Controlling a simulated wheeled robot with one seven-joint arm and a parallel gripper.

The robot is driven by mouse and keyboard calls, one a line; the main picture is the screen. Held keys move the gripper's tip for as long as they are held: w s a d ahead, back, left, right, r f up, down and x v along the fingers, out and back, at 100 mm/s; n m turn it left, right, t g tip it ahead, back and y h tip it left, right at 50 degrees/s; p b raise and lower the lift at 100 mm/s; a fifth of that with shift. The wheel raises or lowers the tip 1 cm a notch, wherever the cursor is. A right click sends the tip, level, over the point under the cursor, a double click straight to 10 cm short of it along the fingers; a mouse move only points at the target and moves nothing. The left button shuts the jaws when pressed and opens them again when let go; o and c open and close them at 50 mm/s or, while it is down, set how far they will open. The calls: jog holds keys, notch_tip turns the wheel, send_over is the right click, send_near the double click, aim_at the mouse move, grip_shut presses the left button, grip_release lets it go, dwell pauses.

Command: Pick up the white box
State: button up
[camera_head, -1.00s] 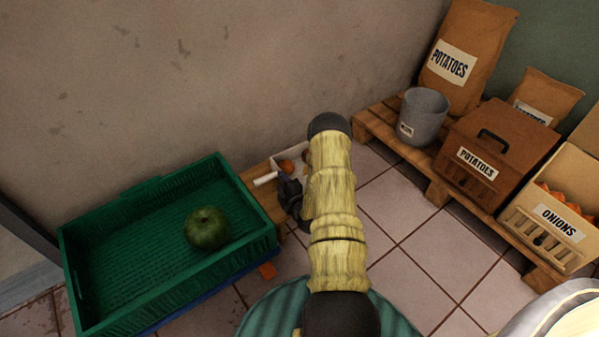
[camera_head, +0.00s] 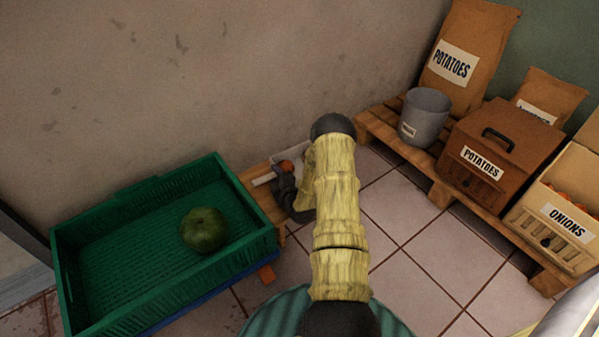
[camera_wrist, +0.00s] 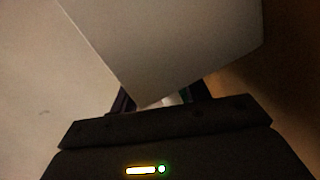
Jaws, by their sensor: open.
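The white box (camera_head: 297,157) sits by the wall at the end of the wooden pallet, largely hidden behind my arm in the head view. An orange-red round thing shows inside it. In the wrist view a large pale surface, apparently the box's wall (camera_wrist: 175,45), fills the upper middle and reaches down to the fingers. My gripper (camera_wrist: 163,100) is open, with its dark fingertips partly hidden by that surface. I cannot tell whether they touch it. In the head view my gripper is down beside the box, mostly hidden by my arm.
A green crate (camera_head: 100,309) holding a dark green round fruit (camera_head: 204,230) stands at left on the pallet. A short white bar (camera_head: 263,179) lies near the box. A grey bucket (camera_head: 424,117), a potato box (camera_head: 497,150) and an onion crate (camera_head: 553,226) stand right. Tiled floor between is clear.

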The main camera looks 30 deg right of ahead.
jog(key=shift+c, duration=0.5)
grip_shut()
jog(key=shift+r, duration=0.1)
notch_tip(320, 180, up, 10)
jog(key=p, duration=0.5)
jog(key=shift+p, duration=0.3)
